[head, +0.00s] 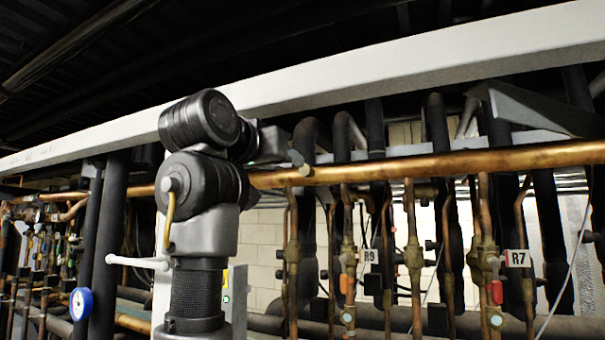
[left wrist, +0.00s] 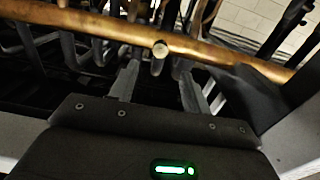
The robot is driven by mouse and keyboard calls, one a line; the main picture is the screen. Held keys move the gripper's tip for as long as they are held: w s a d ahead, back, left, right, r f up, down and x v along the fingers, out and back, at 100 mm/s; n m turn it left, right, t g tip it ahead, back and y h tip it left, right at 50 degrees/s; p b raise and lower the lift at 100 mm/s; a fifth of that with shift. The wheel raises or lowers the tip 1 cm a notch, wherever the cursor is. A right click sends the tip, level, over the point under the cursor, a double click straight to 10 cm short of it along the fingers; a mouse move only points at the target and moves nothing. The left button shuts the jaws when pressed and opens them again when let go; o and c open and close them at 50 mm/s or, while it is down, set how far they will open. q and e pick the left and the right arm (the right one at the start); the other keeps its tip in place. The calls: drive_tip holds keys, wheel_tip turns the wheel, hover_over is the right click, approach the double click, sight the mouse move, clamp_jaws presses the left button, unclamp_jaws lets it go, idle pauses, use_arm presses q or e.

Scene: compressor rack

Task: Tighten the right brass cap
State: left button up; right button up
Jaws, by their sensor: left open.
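A small round brass cap (head: 305,170) shows at the front of the thick horizontal copper pipe, just right of my left gripper in the head view. In the left wrist view the cap's round end (left wrist: 160,48) lies near the middle, against the copper pipe. My left gripper (head: 290,152) is up at pipe height, partly hidden behind its own wrist in the head view. In the left wrist view its two fingers (left wrist: 160,82) are apart, pointing toward the pipe, with nothing held between them. The cap appears between and beyond the fingertips. My right gripper is not in view.
The copper pipe (head: 430,166) runs across the rack under a pale beam (head: 400,75). Thin vertical copper lines with valves hang below it, with tags R9 (head: 370,256) and R7 (head: 517,258). A blue gauge (head: 81,303) is at the lower left.

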sight(304, 171)
use_arm(q)
drive_tip(key=p+x, duration=0.1)
drive_tip(key=x, duration=0.1)
drive_tip(key=p+x, duration=0.4)
drive_tip(key=x, duration=0.1)
drive_tip(key=shift+w+a+r, duration=0.15)
drive_tip(key=shift+r, duration=0.15)
drive_tip(key=shift+p+x, duration=0.6)
drive_tip(key=shift+x, duration=0.4)
drive_tip(key=shift+d+f, duration=0.1)
drive_tip(key=shift+d, duration=0.1)
drive_tip(key=shift+w+f, duration=0.1)
drive_tip(key=shift+w, duration=0.1)
drive_tip(key=shift+c, duration=1)
drive_tip(key=c, duration=0.8)
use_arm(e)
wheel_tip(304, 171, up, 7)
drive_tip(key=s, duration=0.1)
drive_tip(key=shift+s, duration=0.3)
